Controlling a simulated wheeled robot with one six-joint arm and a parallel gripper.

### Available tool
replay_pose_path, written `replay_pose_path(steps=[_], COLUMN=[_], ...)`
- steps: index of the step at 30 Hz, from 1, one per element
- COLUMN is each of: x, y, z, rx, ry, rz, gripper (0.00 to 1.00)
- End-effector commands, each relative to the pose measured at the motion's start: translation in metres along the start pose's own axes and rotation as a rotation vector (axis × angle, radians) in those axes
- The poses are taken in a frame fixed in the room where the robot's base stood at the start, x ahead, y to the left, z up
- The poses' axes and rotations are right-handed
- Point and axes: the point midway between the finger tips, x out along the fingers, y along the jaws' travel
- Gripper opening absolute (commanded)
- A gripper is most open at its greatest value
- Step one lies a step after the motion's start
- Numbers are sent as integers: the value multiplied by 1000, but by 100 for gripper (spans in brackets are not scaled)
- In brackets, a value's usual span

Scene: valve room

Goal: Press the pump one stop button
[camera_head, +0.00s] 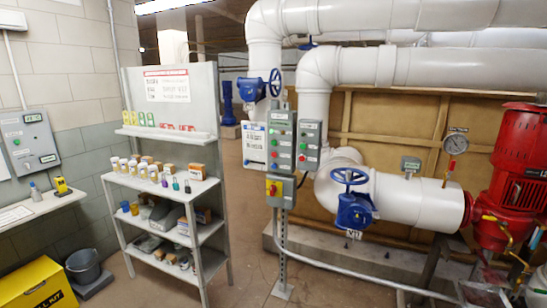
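Two narrow grey push-button boxes stand side by side on a metal post in the middle of the view. The left box (281,141) has a column of small coloured buttons with pale labels. The right box (309,146) is shorter and also has small green and red buttons. Their labels are too small to read, so I cannot tell which button is the pump one stop button. My gripper is not in view.
A blue handwheel valve (353,199) on white pipe (405,196) and a red pump (516,185) stand right of the post. A shelf rack (163,187) with small containers stands left. A bucket (84,267) and yellow box (38,286) are on the floor. A low conduit (345,273) runs right from the post.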

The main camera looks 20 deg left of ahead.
Motion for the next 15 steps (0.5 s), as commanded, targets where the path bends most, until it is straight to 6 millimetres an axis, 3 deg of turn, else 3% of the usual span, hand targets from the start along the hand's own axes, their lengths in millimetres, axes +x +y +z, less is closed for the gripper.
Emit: replay_pose_path(steps=[10, 15], x=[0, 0], y=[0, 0], z=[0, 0], rx=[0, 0], ry=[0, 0], rz=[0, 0], gripper=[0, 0])
